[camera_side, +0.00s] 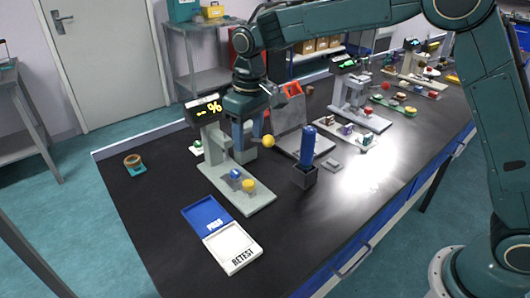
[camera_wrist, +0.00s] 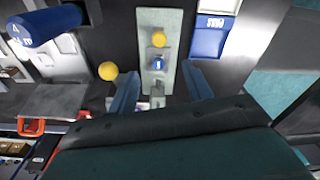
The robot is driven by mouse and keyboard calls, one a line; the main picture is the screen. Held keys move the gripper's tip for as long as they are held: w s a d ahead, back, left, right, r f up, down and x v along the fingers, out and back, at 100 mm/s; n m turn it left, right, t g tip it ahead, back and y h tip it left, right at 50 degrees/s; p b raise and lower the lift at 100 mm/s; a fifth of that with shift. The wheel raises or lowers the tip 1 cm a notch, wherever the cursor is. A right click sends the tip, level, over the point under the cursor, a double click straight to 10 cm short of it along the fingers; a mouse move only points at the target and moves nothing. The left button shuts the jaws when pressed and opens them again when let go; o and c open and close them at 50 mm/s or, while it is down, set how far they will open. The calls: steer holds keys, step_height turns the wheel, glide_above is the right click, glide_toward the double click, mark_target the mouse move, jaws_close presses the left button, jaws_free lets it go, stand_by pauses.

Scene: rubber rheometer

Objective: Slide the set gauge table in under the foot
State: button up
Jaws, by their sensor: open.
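The gauge with a "-- %" display (camera_side: 204,108) stands on a pale grey-green base plate (camera_side: 235,195) at the left of the bench. A blue round piece (camera_side: 235,174) and a yellow one (camera_side: 249,185) are on the plate; they also show in the wrist view, blue (camera_wrist: 158,65) and yellow (camera_wrist: 158,40). I cannot tell which part is the set gauge table, and the foot is not clear. My gripper (camera_side: 249,132) is open close to the gauge's column. In the wrist view, its blue fingers (camera_wrist: 161,88) stand apart on either side of the plate's near end.
A yellow ball (camera_side: 268,141) is right of my gripper. A blue cylinder (camera_side: 307,146) stands upright in a dark block (camera_side: 304,176). A blue-and-white PASS/RETEST tray (camera_side: 233,247) lies in front. More instruments stand farther along the bench.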

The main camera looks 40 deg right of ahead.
mark_target(249, 182)
steer(key=shift+s+d+f+t+y, duration=0.15)
steer(key=shift+s+d+t, duration=0.1)
steer(key=shift+s+t, duration=0.5)
steer(key=shift+s+d+f+t+y, duration=0.1)
steer(key=shift+s+d+t+y, duration=0.25)
steer(key=shift+s, duration=0.65)
steer(key=shift+s+d+f+t, duration=0.15)
steer(key=shift+s+t, duration=0.55)
steer(key=shift+s, duration=0.2)
steer(key=shift+f, duration=0.15)
steer(key=shift+x, duration=6.8)
jaws_close()
